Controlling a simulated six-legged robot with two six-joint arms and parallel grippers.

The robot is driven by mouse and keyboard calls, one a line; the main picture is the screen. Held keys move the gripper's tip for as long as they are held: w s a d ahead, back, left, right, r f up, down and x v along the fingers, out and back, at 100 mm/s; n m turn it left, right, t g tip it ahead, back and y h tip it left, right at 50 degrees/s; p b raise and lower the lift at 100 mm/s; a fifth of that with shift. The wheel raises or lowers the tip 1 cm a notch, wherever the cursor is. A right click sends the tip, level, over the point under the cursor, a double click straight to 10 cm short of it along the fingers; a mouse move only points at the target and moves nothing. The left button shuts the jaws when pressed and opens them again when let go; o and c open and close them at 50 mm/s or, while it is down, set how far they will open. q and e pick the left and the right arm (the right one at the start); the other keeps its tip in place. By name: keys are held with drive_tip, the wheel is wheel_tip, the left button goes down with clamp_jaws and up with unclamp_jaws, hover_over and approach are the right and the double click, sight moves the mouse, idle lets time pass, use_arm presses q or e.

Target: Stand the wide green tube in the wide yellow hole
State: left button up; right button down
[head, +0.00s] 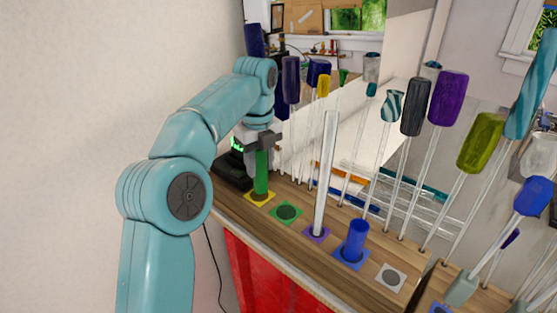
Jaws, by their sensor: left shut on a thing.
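The wide green tube (262,175) stands upright at the yellow-marked hole (249,202). Its lower end meets the yellow square, and the hole's opening is hidden by the tube. I cannot tell how deep the tube sits in it. My left gripper (262,145) is shut on the green tube near its top end. My right gripper is not in view.
To the right lie an empty green-marked hole (286,212), a tall clear tube (326,170) in the purple-marked hole, a blue tube (356,238) at the blue-marked hole, and a white-marked hole (391,277). Several thin rods with coloured heads stand behind.

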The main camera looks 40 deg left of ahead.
sight(258, 181)
use_arm(q)
drive_tip(key=shift+s+a+f, duration=0.15)
drive_tip(key=shift+s+a, duration=0.1)
drive_tip(key=shift+s, duration=0.05)
drive_tip(key=shift+f, duration=0.3)
drive_tip(key=f, duration=0.1)
drive_tip(key=f+b, duration=0.2)
drive_tip(key=shift+w+f, duration=0.25)
drive_tip(key=shift+f, duration=0.05)
drive_tip(key=shift+s+f+b, duration=0.2)
drive_tip(key=shift+f+b, duration=0.3)
drive_tip(key=shift+b, duration=0.15)
drive_tip(key=shift+w+d+f, duration=0.1)
drive_tip(key=shift+w+f, duration=0.05)
drive_tip(key=shift+f, duration=0.05)
